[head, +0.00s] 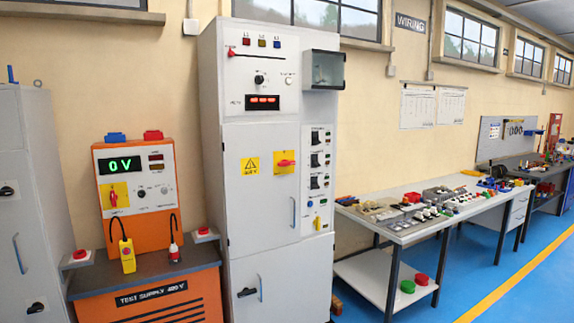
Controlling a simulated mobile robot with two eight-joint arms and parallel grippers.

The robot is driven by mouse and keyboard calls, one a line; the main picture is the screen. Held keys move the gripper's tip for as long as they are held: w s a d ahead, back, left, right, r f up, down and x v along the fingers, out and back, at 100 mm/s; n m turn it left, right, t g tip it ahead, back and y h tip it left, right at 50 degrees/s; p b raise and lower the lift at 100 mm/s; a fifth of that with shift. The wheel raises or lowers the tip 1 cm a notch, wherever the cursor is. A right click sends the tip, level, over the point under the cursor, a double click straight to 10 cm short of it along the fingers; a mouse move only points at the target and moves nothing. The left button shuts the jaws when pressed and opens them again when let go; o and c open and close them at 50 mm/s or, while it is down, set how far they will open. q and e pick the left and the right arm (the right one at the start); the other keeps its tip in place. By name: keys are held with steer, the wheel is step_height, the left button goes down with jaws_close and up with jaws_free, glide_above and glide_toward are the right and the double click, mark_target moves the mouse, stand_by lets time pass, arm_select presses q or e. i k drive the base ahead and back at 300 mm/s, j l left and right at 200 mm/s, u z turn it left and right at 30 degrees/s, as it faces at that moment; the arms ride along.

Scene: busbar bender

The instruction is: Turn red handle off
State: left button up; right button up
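A red handle (286,162) on a yellow plate sits on the front of the tall grey cabinet (262,215). It looks roughly horizontal. Another red handle (113,198) on a yellow plate is on the orange test supply unit (163,150) at the left, and it looks upright. A small red lever (232,53) is near the cabinet's top left. The test supply display (121,165) reads 0 V in green. Neither of my grippers is in view.
An orange bench (150,298) labelled test supply holds the unit, with red push buttons (80,254) and hanging probes. Another grey cabinet (30,200) stands at far left. A workbench (405,236) with parts is at right. The blue floor (480,270) there is clear.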

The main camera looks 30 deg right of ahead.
mark_target(285, 163)
steer(key=i+l, duration=0.5)
steer(key=l, duration=0.15)
steer(key=i+l, duration=0.55)
steer(key=l, duration=0.15)
